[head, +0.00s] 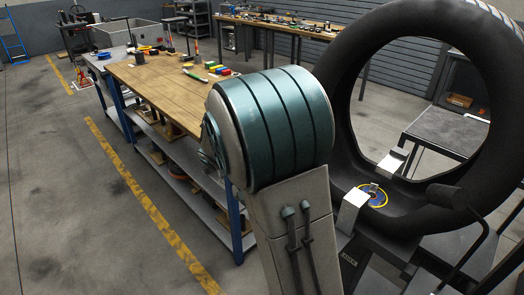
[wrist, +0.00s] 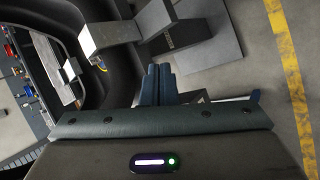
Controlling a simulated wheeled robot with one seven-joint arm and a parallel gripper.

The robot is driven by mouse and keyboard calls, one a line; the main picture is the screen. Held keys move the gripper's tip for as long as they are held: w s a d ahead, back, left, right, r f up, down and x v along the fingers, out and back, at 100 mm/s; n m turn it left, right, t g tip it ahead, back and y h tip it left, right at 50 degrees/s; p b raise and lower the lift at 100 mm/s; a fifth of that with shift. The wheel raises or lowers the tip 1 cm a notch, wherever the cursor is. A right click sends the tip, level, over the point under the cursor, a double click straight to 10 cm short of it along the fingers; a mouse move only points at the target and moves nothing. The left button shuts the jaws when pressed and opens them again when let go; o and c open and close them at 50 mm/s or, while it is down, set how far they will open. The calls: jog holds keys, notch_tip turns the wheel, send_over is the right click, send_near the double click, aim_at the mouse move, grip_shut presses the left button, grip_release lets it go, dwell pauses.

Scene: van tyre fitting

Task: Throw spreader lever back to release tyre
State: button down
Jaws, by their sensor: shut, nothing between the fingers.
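The large black tyre (head: 350,80) stands upright on the spreader at the right of the head view. Two bright metal spreader hooks, the near one (head: 353,210) and the far one (head: 392,161), reach over its lower rim. A dark lever with a thick black grip (head: 452,197) stands at the right, in front of the tyre. In the wrist view the tyre (wrist: 105,95) fills the left, with a metal hook (wrist: 108,33) beside it. My gripper (wrist: 158,70) is shut and empty, its fingers pointing towards the dark spreader body. The lever is not clearly visible there.
A blue disc with a yellow ring (head: 377,195) lies inside the tyre between the hooks. A wooden-topped workbench (head: 150,75) with tools stands at left. A dark side table (head: 450,128) is behind the tyre. The floor with a yellow line (head: 150,215) is clear.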

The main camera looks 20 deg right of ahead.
jog(key=w+d+f+h+b, duration=0.1)
jog(key=w+f+h, duration=0.1)
jog(key=w+h, duration=0.25)
jog(key=w+d+f+h+b, duration=0.1)
jog(key=w+f+h+b, duration=0.1)
jog(key=w+f+h, duration=0.3)
jog(key=w+a+n+t+h+b, duration=0.1)
jog(key=w+a+t+h, duration=0.2)
jog(key=w, duration=0.2)
jog(key=w+a+n+t+h, duration=0.1)
jog(key=w+a+t+h, duration=0.25)
jog(key=w, duration=0.25)
jog(key=w+d+r+y+p, duration=0.1)
jog(key=d+r, duration=0.5)
jog(key=d, duration=0.6)
jog(key=shift+w+d, duration=0.25)
jog(key=shift+r, duration=0.2)
